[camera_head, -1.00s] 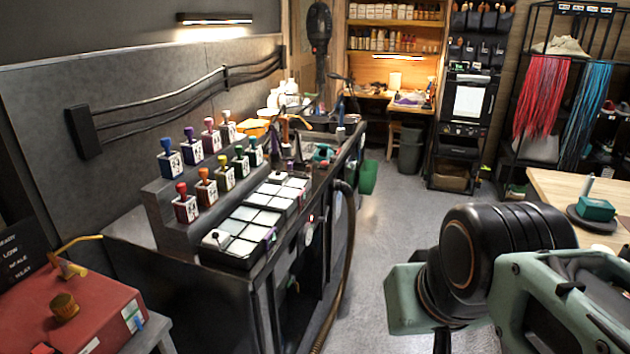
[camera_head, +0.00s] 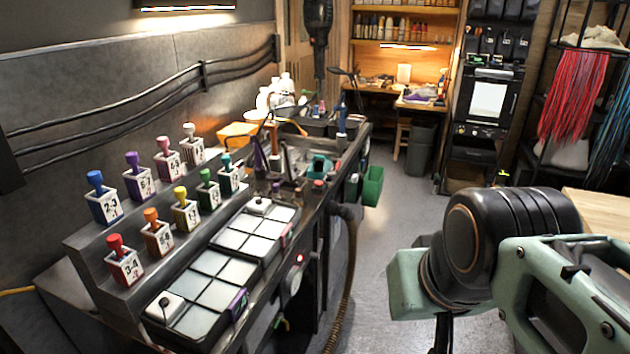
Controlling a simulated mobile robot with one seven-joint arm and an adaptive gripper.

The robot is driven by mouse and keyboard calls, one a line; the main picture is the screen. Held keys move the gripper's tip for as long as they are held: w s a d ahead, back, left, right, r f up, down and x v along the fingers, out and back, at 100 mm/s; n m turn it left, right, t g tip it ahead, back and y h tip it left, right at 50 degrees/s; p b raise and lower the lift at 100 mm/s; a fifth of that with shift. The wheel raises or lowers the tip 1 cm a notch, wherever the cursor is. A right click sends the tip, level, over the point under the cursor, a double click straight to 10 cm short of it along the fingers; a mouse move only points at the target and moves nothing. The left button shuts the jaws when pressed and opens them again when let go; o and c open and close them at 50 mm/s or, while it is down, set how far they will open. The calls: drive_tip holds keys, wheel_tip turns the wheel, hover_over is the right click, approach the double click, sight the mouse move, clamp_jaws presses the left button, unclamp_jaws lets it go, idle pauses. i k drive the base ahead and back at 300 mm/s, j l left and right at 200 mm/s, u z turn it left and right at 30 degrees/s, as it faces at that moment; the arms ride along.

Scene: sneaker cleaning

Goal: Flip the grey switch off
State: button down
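I cannot make out a grey switch for certain in the head view. A small red-lit button (camera_head: 299,258) shows on the front of the dark workbench (camera_head: 262,306), with a pale round fitting (camera_head: 292,281) just below it. Part of my green and black arm fills the lower right, apart from the bench across a strip of floor. My gripper's fingers are not visible.
Several numbered pots with coloured tops, such as a blue one (camera_head: 105,207), stand on the bench's stepped rack. Paneled pads (camera_head: 213,291) lie in front. A brown hose (camera_head: 344,290) hangs at the bench's right side. Grey floor (camera_head: 395,215) is open beyond my arm.

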sight(312, 255)
drive_tip(key=i+l, duration=0.1)
drive_tip(key=i, duration=0.3)
drive_tip(key=i+l, duration=0.15)
drive_tip(key=i, duration=0.25)
drive_tip(key=i+j+u, duration=0.2)
drive_tip(key=i+l+z, duration=0.2)
drive_tip(key=i+l, duration=0.05)
drive_tip(key=i, duration=0.05)
